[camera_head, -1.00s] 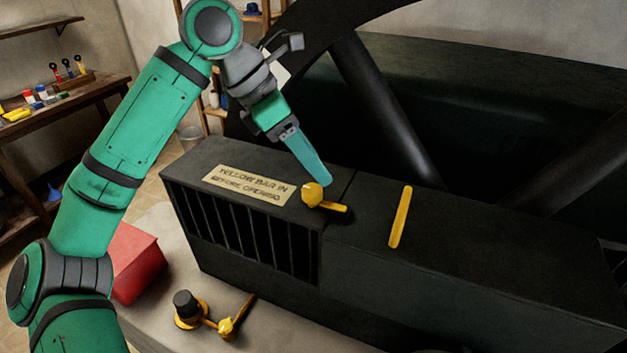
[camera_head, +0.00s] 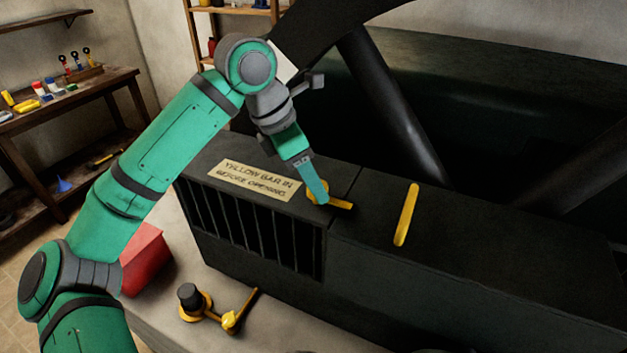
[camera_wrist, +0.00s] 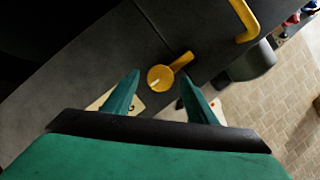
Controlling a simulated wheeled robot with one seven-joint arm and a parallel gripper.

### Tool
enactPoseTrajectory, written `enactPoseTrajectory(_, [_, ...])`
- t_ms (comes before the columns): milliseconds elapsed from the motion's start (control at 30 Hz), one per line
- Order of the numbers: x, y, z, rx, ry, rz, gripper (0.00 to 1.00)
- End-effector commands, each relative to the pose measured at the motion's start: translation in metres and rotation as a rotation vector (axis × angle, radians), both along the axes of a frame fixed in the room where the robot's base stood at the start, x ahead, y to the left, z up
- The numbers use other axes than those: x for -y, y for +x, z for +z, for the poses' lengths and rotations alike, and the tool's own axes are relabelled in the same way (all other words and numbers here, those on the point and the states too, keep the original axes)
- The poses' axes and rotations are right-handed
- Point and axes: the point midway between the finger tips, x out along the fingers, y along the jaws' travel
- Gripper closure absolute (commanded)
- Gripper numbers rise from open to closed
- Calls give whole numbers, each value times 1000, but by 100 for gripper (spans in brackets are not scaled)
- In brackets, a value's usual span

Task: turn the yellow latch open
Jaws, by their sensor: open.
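The yellow latch (camera_head: 339,204) sits on top of the black machine housing, a round hub with a short handle. In the head view its handle points right and my finger covers part of the hub. In the wrist view the latch (camera_wrist: 161,78) lies beyond and between my open fingertips, its handle pointing up and right. My gripper (camera_head: 321,194) is open; in the wrist view its two green fingers (camera_wrist: 158,92) stand apart on either side of the hub. I cannot tell whether either finger touches the latch.
A plate reading "YELLOW BAR IN BEFORE OPENING" (camera_head: 256,181) lies left of the latch. A yellow bar (camera_head: 406,215) is on the housing to the right. A black knob with yellow crank parts (camera_head: 190,298) and a red bin (camera_head: 143,262) are below left. A workbench (camera_head: 75,110) stands far left.

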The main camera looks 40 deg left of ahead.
Motion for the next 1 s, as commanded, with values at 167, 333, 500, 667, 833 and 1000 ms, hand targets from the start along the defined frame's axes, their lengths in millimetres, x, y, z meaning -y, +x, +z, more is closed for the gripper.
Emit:
enactPoseTrajectory(167, [3, 3, -8, 0, 0, -2, 48])
enactPoseTrajectory(333, [3, 3, -9, 0, 0, -2, 48])
enactPoseTrajectory(500, [3, 3, -9, 0, 1, -2, 64])
enactPoseTrajectory(667, [3, 3, -9, 0, 0, -2, 89])
enactPoseTrajectory(833, [3, 3, -9, 0, 1, 6, 88])
enactPoseTrajectory(1000, [3, 3, -9, 0, 3, 52, 88])
